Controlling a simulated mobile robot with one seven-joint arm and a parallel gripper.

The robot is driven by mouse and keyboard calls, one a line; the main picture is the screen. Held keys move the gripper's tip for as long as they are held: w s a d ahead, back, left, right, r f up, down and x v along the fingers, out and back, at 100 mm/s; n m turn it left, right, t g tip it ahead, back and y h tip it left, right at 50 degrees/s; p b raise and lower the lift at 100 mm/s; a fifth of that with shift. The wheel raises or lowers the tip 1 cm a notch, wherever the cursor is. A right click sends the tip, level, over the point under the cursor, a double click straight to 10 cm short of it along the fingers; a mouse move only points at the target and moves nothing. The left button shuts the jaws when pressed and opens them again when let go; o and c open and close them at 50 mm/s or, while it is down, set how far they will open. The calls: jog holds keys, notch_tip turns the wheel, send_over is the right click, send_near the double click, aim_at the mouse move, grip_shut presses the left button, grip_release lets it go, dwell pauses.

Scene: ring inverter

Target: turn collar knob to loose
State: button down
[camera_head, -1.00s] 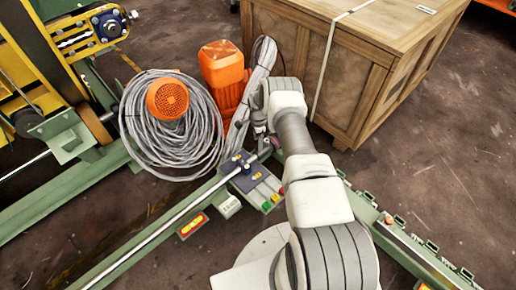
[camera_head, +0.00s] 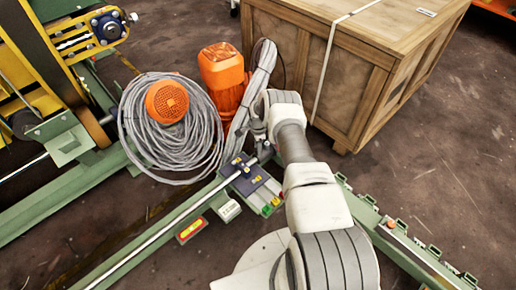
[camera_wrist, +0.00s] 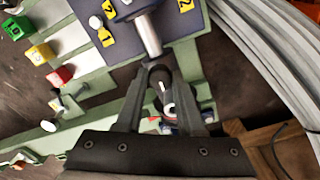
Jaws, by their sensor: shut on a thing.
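In the wrist view my gripper (camera_wrist: 160,84) is shut on a small dark knob (camera_wrist: 157,74) with a pale mark, taken to be the collar knob. The knob sits just below the end of a bright metal shaft (camera_wrist: 149,38), and the fingers hide part of it. The shaft comes out of a dark blue plate (camera_wrist: 180,20) with yellow labels. In the head view the blue plate (camera_head: 243,179) sits on the green rail, and my arm hides the knob and most of my gripper. I cannot read the knob's setting.
Green, yellow and red buttons (camera_wrist: 60,76) line the panel beside the plate. A grey cable coil (camera_head: 150,135) and an orange motor (camera_head: 222,72) stand close behind the rail. A wooden crate (camera_head: 345,80) stands at the back right. Bare floor lies at the right.

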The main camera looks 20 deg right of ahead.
jog(key=shift+n, duration=0.4)
jog(key=n, duration=0.5)
jog(key=shift+n, duration=0.3)
jog(key=n, duration=1.1)
jog(key=shift+n, duration=0.3)
jog(key=n, duration=0.6)
jog(key=c, duration=0.5)
grip_release()
